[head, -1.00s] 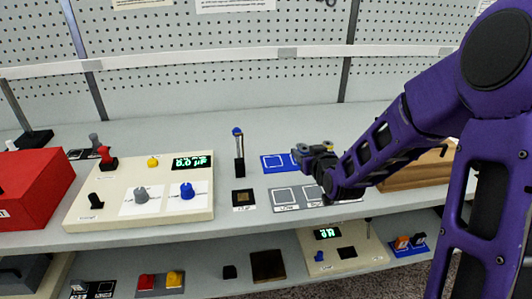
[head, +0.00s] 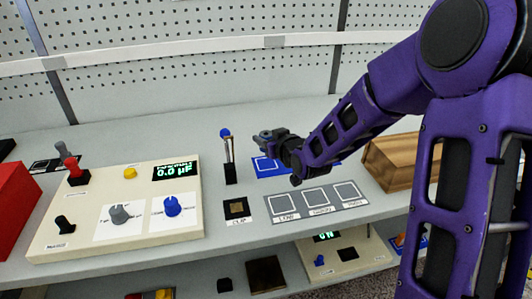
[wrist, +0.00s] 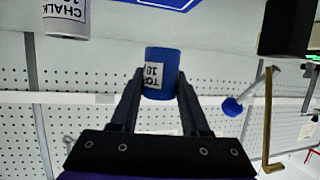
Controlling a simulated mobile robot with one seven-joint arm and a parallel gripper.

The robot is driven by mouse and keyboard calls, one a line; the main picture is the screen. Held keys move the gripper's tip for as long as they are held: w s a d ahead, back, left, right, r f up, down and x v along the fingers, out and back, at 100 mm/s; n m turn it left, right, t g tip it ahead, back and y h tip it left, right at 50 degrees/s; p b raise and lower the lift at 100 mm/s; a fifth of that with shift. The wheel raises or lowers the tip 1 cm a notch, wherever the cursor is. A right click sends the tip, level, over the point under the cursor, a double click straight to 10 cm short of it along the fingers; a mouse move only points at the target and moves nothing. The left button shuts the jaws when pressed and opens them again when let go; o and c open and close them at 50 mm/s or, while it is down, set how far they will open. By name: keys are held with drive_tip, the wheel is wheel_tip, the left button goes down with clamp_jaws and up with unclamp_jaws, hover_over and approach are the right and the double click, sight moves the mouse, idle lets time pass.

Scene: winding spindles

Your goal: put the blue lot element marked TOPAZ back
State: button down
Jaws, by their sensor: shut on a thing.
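My gripper (wrist: 158,85) is shut on a blue cylinder (wrist: 161,60), the blue lot element. Its white label, partly visible, reads "TOP" and "10". In the head view my gripper (head: 265,140) is over the back edge of a blue mat (head: 268,172) with white square outlines, partly hidden by my arm. The held element cannot be made out there. In front of it lies a grey mat (head: 318,209) with three empty outlined squares. A pale cylinder marked "CHALK 10" (wrist: 66,18) shows at the wrist view's upper left, apart from the held element.
A blue-knobbed lever (head: 229,160) stands close left of my gripper; its knob shows in the wrist view (wrist: 232,107). A cream control panel (head: 50,225) with knobs and a display is further left.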

sight(267, 165)
drive_tip(key=shift+f+b, duration=0.3)
drive_tip(key=shift+f, duration=1.7)
drive_tip(key=shift+f+b, duration=0.3)
drive_tip(key=shift+b, duration=0.15)
drive_tip(key=shift+f+b, duration=0.3)
drive_tip(key=shift+b, duration=0.05)
drive_tip(key=shift+s, duration=0.1)
drive_tip(key=shift+c, duration=1.9)
unclamp_jaws()
drive_tip(key=shift+f, duration=0.1)
